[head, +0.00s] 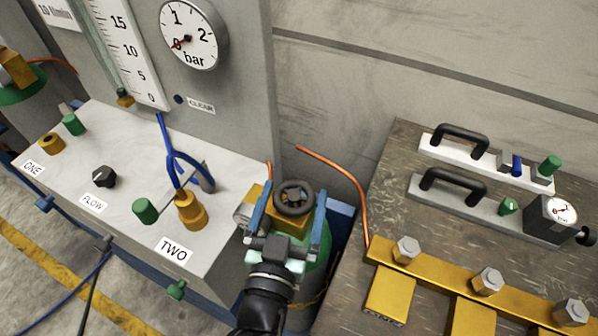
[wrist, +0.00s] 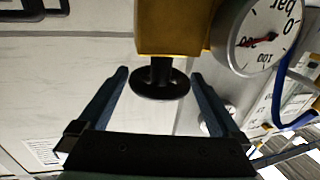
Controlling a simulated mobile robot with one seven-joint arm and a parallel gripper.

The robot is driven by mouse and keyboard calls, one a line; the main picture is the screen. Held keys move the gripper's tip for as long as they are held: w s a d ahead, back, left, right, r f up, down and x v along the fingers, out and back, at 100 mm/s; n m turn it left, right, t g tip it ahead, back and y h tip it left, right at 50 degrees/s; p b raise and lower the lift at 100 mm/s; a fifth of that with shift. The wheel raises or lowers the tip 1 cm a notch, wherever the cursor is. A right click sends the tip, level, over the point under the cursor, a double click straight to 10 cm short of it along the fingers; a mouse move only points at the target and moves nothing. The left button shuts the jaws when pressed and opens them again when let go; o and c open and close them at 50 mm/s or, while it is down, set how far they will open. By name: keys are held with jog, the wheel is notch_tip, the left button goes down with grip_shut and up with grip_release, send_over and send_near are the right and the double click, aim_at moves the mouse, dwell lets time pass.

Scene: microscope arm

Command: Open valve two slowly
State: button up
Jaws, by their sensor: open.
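The label TWO (head: 174,250) is on the grey panel box in the head view. Beside it stand a brass fitting (head: 191,211) with a blue hose loop and a green knob (head: 145,211). My gripper (head: 293,200) is away to their right, over a green cylinder (head: 316,250). Its open fingers stand on either side of a black handwheel (head: 294,186) on a brass valve block. In the wrist view the open fingers (wrist: 160,73) flank the handwheel (wrist: 160,87) under the brass block (wrist: 172,28), with gaps visible. The TWO fitting is not recognisable there.
A pressure gauge (wrist: 256,36) sits beside the brass block. A copper tube (head: 335,166) runs between cylinder and bench. The bench (head: 345,290) at right carries a brass manifold (head: 450,283) and two handled plates. The panel also has a flow knob (head: 104,177).

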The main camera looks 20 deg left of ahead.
aim_at(299, 180)
jog(key=shift+w+a+p, duration=0.15)
jog(key=shift+w+a, duration=0.05)
jog(key=shift+w, duration=0.9)
jog(key=shift+w+a+p, duration=0.15)
jog(key=shift+w+a, duration=0.05)
jog(key=shift+w, duration=0.9)
